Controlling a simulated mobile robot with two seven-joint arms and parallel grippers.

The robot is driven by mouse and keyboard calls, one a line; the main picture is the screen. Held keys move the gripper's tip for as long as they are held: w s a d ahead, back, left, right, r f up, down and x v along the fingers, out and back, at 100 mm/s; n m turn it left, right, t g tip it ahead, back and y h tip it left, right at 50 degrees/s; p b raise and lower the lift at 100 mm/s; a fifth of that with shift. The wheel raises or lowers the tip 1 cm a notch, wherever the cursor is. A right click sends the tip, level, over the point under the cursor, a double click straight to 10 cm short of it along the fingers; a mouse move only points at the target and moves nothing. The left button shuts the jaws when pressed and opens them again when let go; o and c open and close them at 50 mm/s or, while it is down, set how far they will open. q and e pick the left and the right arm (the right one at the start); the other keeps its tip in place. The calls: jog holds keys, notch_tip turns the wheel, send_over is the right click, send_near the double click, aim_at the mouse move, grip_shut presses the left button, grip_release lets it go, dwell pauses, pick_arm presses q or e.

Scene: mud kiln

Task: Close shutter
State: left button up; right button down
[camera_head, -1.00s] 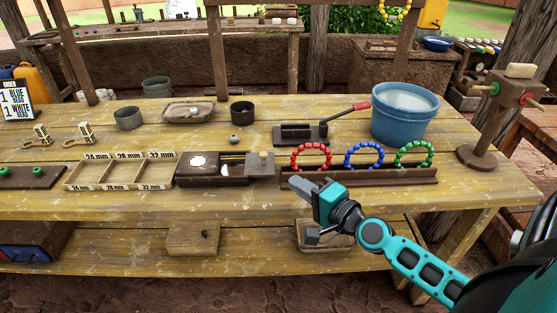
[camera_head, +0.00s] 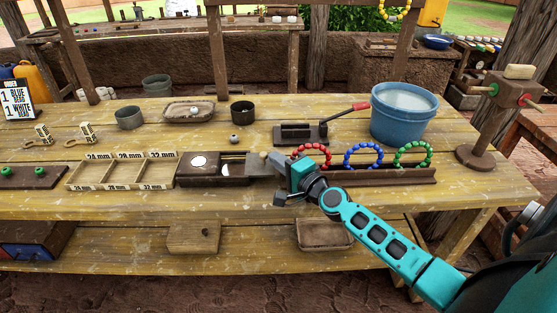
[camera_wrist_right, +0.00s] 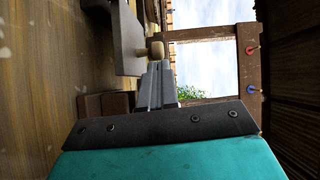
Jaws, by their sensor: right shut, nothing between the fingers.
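A dark wooden box (camera_head: 213,181) sits near the table's front edge, with a pale round spot (camera_head: 199,160) on its top left and an open gap beside it. The shutter's grey end block (camera_head: 258,163) stands at the box's right end; it also shows in the right wrist view (camera_wrist_right: 127,40) with a pale wooden peg (camera_wrist_right: 157,50). My right gripper (camera_head: 276,161) is shut and empty, at the right side of the block. In the wrist view its fingertips (camera_wrist_right: 160,68) are close to the peg; I cannot tell whether they touch. My left gripper is not in view.
A dark rack (camera_head: 390,175) with red, blue and green bead rings stands right of the box, behind my right arm. A sorting tray (camera_head: 120,187) lies to the left. A blue bucket (camera_head: 404,120) and a red-handled tool (camera_head: 300,134) stand behind.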

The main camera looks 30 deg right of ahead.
aim_at(248, 171)
jog(key=shift+w, duration=0.1)
jog(key=shift+w+a, duration=0.1)
jog(key=shift+a, duration=0.05)
jog(key=w+a, duration=0.1)
jog(key=w+a+p, duration=0.1)
jog(key=a, duration=0.1)
jog(key=w+a+p, duration=0.1)
jog(key=a, duration=0.1)
jog(key=shift+w+a+r, duration=0.1)
jog(key=shift+w+a, duration=0.1)
jog(key=shift+a, duration=0.05)
jog(key=shift+w+a, duration=0.1)
jog(key=shift+a, duration=0.35)
